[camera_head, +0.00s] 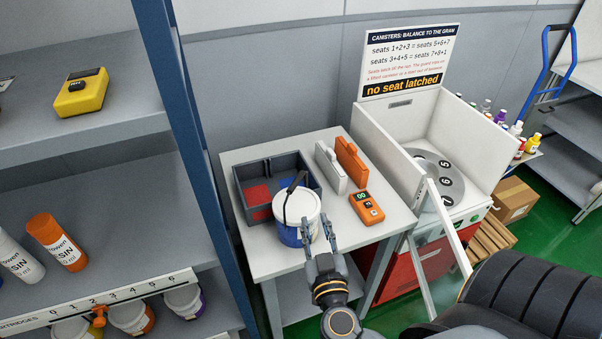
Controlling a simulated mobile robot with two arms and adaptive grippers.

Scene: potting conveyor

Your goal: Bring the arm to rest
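My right gripper (317,226) reaches up from the bottom middle of the view. Its two fingers stand apart at the front right edge of a white and blue tub (291,231), and one finger overlaps the tub's side in the picture. I cannot tell whether it touches. Nothing shows between the fingers. The tub stands upright on the grey table (272,264), with a dark handle-like piece across its top. My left gripper is not in view.
Behind the tub is a dark divided tray (240,181). An orange handheld device (366,208) and white and orange upright cases (352,161) are to its right. A white machine (381,130) with an open door stands right; shelves (120,215) stand left.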

